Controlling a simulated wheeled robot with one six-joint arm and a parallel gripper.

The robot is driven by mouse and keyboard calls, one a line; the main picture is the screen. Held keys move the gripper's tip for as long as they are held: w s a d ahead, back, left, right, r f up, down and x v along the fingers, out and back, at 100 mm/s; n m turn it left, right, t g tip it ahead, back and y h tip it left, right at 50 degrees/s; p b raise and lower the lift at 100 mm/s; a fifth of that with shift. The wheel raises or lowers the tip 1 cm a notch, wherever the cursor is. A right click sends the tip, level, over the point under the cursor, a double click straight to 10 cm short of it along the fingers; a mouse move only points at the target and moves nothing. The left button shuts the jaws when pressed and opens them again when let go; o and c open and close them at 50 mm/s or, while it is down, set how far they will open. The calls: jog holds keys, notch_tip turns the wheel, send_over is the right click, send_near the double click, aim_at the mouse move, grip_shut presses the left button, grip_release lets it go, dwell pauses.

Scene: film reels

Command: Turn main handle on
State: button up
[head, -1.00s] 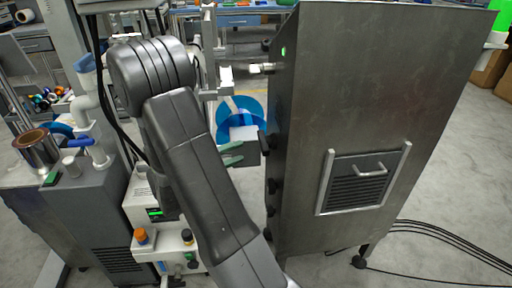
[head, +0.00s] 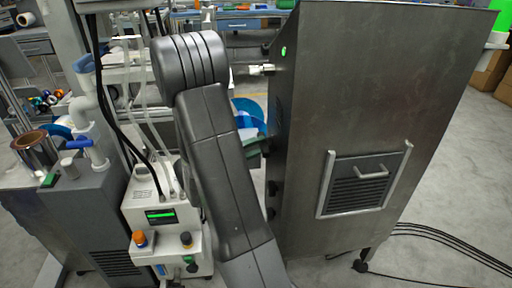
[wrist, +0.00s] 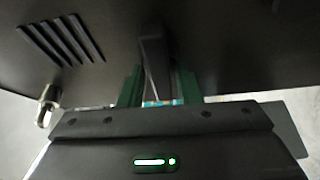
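A long black handle (wrist: 154,62) sticks out from the dark cabinet face in the wrist view. The two green fingers of my gripper (wrist: 160,88) stand on either side of it, spread apart, with the handle between them. A narrow gap shows on the right; contact on the left is unclear.
A metal fitting (head: 262,69) juts from the cabinet's left side. Black knobs (head: 271,188) sit lower on that side. A white device with a green screen (head: 161,216) stands left of my arm, beside a grey unit (head: 75,205). Cables lie on the floor at right.

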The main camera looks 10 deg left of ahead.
grip_shut()
jog(key=shift+n, duration=0.3)
jog(key=shift+o, duration=1.7)
grip_release()
jog(key=p+v, duration=0.2)
jog(key=v, duration=1.1)
jog(key=shift+s+a+r, duration=0.25)
jog(key=shift+s+a, duration=0.05)
jog(key=b+x, duration=0.2)
jog(key=x, duration=1.1)
jog(key=shift+w+d+f, duration=0.2)
jog(key=shift+w+d, duration=0.1)
